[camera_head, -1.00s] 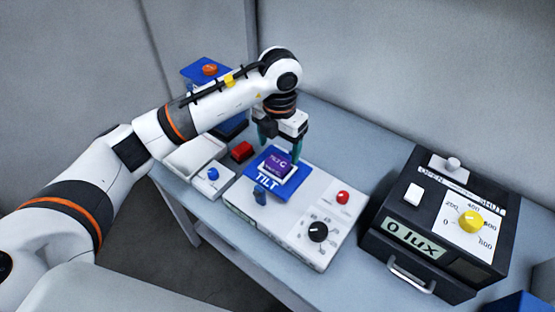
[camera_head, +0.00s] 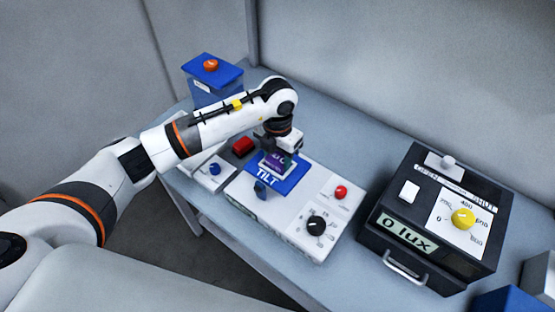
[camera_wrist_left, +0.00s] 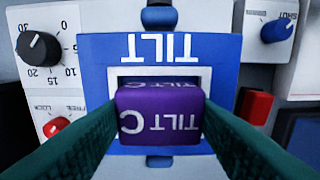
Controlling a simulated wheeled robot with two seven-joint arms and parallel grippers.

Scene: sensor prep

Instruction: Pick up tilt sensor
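The tilt sensor (camera_head: 279,161) is a purple block lettered TILT C. It is at a blue plate marked TILT (camera_head: 290,183) on a white control box. In the left wrist view the sensor (camera_wrist_left: 160,118) sits centred in front of the pale opening of the blue plate (camera_wrist_left: 95,65). My left gripper (camera_head: 279,150) is directly over the sensor and points down. Its green fingers (camera_wrist_left: 160,112) lie along both sides of the block and appear to touch it. I cannot tell whether the block is clear of the plate. My right gripper is out of view.
The white box has a black knob (camera_head: 317,224) and a red knob (camera_head: 341,192). A black lux box (camera_head: 415,215) stands to the right. A red block (camera_head: 243,146) and a blue box with an orange knob (camera_head: 211,66) are to the left. Bare table lies behind.

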